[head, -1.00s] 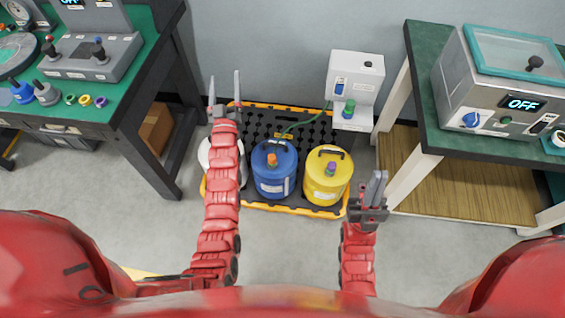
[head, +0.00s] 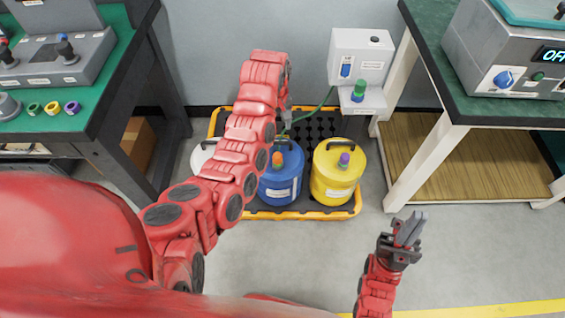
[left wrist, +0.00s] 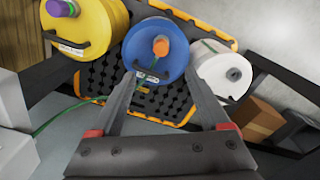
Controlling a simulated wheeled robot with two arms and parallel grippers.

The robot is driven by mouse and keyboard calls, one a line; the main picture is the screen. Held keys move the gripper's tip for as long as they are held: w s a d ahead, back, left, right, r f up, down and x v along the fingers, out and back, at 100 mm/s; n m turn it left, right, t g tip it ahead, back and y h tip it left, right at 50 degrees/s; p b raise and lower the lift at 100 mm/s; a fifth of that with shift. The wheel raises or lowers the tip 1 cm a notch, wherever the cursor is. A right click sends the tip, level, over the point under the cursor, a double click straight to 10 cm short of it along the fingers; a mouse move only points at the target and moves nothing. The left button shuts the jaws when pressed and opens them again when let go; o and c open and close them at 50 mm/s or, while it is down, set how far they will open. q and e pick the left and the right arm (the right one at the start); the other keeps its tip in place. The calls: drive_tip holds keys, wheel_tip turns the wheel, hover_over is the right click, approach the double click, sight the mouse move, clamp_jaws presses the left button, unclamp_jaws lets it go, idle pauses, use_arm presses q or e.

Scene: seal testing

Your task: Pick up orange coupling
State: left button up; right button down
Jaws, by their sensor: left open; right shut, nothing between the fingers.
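The orange coupling (head: 278,159) sits on top of the blue canister (head: 281,181), partly behind my left arm in the head view. In the left wrist view the orange coupling (left wrist: 161,46) stands up from the blue lid, between and beyond my fingertips. My left gripper (left wrist: 160,76) is open and empty, apart from the coupling. In the head view my left gripper (head: 287,102) is mostly hidden by its arm, above and behind the blue canister. My right gripper (head: 411,229) is shut and empty, right of the spill tray.
A yellow canister (head: 336,176) with a purple coupling (head: 344,159) and a white canister (left wrist: 222,77) flank the blue one on the spill tray (head: 318,213). A green hose (head: 312,112) runs behind. Workbenches stand on both sides.

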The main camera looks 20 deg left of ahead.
use_arm(q)
drive_tip(key=b, duration=0.3)
hover_over(277, 155)
wheel_tip(277, 155, down, 4)
drive_tip(key=f, duration=0.5)
drive_tip(key=f+b, duration=0.1)
drive_tip(key=f, duration=0.2)
drive_tip(key=shift+s+d, duration=0.3)
drive_tip(key=shift+d, duration=0.05)
drive_tip(key=shift+w+a+f+b, duration=0.15)
drive_tip(key=shift+f+b, duration=0.15)
drive_tip(key=shift+f, duration=0.85)
drive_tip(key=shift+w+a+f+b, duration=0.15)
drive_tip(key=shift+f+b, duration=0.15)
drive_tip(key=shift+f, duration=0.8)
drive_tip(key=shift+s+f, duration=0.1)
drive_tip(key=shift+f, duration=0.3)
drive_tip(key=shift+r, duration=0.1)
clamp_jaws()
